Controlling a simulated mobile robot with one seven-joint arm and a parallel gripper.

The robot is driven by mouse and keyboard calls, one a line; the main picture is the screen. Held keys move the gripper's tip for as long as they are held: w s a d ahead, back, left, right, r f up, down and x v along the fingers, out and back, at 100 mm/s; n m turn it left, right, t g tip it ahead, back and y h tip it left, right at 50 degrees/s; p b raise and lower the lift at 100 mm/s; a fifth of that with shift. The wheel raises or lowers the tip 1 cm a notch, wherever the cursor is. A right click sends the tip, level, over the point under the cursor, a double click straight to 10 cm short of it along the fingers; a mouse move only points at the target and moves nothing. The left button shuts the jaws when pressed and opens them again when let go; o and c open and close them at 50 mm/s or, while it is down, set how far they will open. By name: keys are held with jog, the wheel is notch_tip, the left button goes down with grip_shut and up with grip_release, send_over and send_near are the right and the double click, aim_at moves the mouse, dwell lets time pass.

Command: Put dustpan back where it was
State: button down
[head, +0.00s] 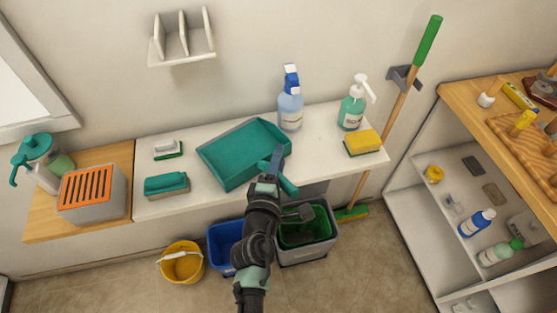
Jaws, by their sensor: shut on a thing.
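The teal dustpan (236,157) is at the middle of the white counter (210,201), with its wide pan toward the back left and its handle (286,184) toward the front right. My gripper (276,168) is at the handle end and shut on the dustpan. My arm comes up from the bottom and hides part of the handle and the counter's front edge. I cannot tell whether the pan rests on the counter or is just above it.
A spray bottle (291,108) stands close behind the dustpan. A soap dispenser (352,108) and yellow sponge (363,143) are right; a teal brush (167,185) and small brush (167,149) are left. A wall rack (182,50) hangs above. Bins (226,240) stand below.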

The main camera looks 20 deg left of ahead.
jog(key=shift+c, duration=2.2)
grip_release()
jog(key=shift+r+p, duration=0.25)
jog(key=shift+p, duration=0.15)
jog(key=v, duration=1.2)
jog(key=shift+b, duration=0.4)
jog(key=shift+f, duration=0.1)
